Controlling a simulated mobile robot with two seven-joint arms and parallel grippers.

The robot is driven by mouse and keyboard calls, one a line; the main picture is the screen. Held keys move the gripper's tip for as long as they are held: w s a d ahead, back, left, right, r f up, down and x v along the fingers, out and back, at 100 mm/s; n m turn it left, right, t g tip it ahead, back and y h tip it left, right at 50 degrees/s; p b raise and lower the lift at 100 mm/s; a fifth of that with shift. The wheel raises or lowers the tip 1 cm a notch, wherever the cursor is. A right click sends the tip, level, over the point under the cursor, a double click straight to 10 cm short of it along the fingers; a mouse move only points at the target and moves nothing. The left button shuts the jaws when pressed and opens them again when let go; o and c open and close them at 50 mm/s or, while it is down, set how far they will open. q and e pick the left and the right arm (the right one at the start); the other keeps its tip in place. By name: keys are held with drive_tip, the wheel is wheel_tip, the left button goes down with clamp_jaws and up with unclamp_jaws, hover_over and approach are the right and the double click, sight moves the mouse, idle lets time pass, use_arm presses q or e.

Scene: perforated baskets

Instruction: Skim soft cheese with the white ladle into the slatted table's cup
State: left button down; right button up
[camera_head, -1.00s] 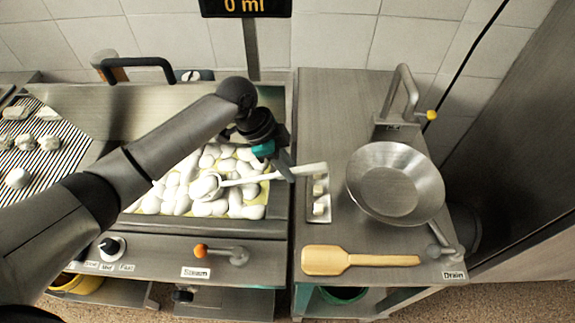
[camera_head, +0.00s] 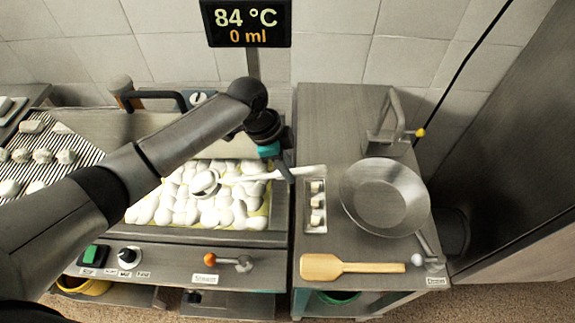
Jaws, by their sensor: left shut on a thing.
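My left gripper (camera_head: 283,172) is shut on the handle of the white ladle (camera_head: 258,178), which lies nearly level. The ladle's bowl (camera_head: 205,184) is at the left end, over or among the white cheese lumps (camera_head: 185,205). Whether the bowl holds any cheese is hard to tell. The lumps fill the vat (camera_head: 268,238) in yellowish liquid. The slatted table (camera_head: 92,158) is at the left with several white pieces on it; my left arm hides part of it. I cannot make out a clear cup on it. My right gripper is not in view.
A metal pan (camera_head: 385,197), a wooden paddle (camera_head: 350,267) and a small tray of white cubes (camera_head: 316,217) are on the right counter. A faucet (camera_head: 388,120) stands behind the pan. A display (camera_head: 246,24) reads 84 °C and 0 ml.

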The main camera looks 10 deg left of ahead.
use_arm(q)
drive_tip(key=shift+y, duration=0.6)
drive_tip(key=shift+d+p+v, duration=0.25)
drive_tip(key=shift+p+v, duration=1.05)
drive_tip(key=shift+p, duration=0.15)
drive_tip(key=shift+d+p+v, duration=0.3)
drive_tip(key=shift+p+v, duration=0.95)
drive_tip(key=shift+p, duration=0.2)
drive_tip(key=shift+d+p+v, duration=0.25)
drive_tip(key=shift+p+v, duration=1.05)
drive_tip(key=shift+p, duration=0.15)
drive_tip(key=shift+w+r, duration=0.1)
drive_tip(key=shift+w, duration=0.05)
